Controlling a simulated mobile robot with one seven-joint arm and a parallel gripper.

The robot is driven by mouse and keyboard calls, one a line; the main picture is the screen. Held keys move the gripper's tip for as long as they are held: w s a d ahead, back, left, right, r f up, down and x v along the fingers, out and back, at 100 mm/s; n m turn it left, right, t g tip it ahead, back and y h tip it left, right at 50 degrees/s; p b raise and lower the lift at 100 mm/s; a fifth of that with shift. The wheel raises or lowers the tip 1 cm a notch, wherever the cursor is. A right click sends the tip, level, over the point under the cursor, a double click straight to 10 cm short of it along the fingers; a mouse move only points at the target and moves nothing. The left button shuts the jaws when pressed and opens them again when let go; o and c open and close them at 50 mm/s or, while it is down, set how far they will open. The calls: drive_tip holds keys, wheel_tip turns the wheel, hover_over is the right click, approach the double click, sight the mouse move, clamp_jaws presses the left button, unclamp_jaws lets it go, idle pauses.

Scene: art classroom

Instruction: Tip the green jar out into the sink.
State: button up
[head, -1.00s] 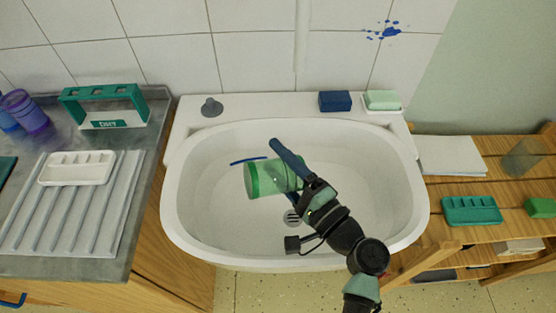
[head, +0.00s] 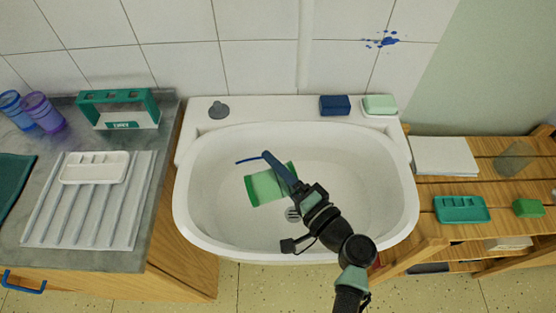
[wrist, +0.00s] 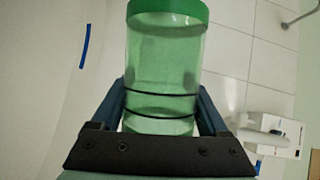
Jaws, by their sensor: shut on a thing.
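The green jar (head: 268,186) is see-through green with darker green bands at its ends. My gripper (head: 282,175) is shut on it and holds it over the white sink (head: 385,190), lying about sideways with its far end toward the lower left. In the wrist view the jar (wrist: 165,65) stands between both blue fingers of my gripper (wrist: 160,103), with a solid green rim at the top and two dark rings lower down. No contents can be made out in it. One finger is largely hidden in the head view. The sink's drain (head: 292,214) shows below the jar.
A thin blue streak (head: 248,160) lies in the basin. A grey stopper (head: 218,110), blue block (head: 335,105) and pale green soap (head: 380,104) sit on the sink's back ledge. The counter with a drying rack (head: 90,205) is left; a wooden shelf (head: 425,225) is right.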

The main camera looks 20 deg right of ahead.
drive_tip(key=r+n+p, duration=0.1)
drive_tip(key=n+g+p, duration=0.1)
drive_tip(key=p, duration=0.1)
drive_tip(key=shift+a+r+h, duration=0.3)
drive_tip(key=shift+a+r, duration=0.05)
drive_tip(key=shift+r, duration=0.05)
drive_tip(key=n+p, duration=0.1)
drive_tip(key=r+n+h+p, duration=0.1)
drive_tip(key=n+p, duration=0.1)
drive_tip(key=shift+a+g, duration=0.1)
drive_tip(key=shift+g, duration=0.3)
drive_tip(key=shift+f+n+h, duration=0.1)
drive_tip(key=shift+n+h, duration=0.4)
drive_tip(key=shift+n, duration=0.2)
drive_tip(key=shift+n+g+h, duration=0.3)
drive_tip(key=shift+n+h, duration=0.4)
drive_tip(key=shift+n, duration=0.4)
drive_tip(key=shift+d+f+n+h, duration=0.15)
drive_tip(key=shift+d+n+h, duration=0.15)
drive_tip(key=shift+n+h, duration=0.15)
drive_tip(key=shift+d+f+n+h+b, duration=0.15)
drive_tip(key=shift+d+n+h+b, duration=0.3)
drive_tip(key=shift+n+h, duration=0.5)
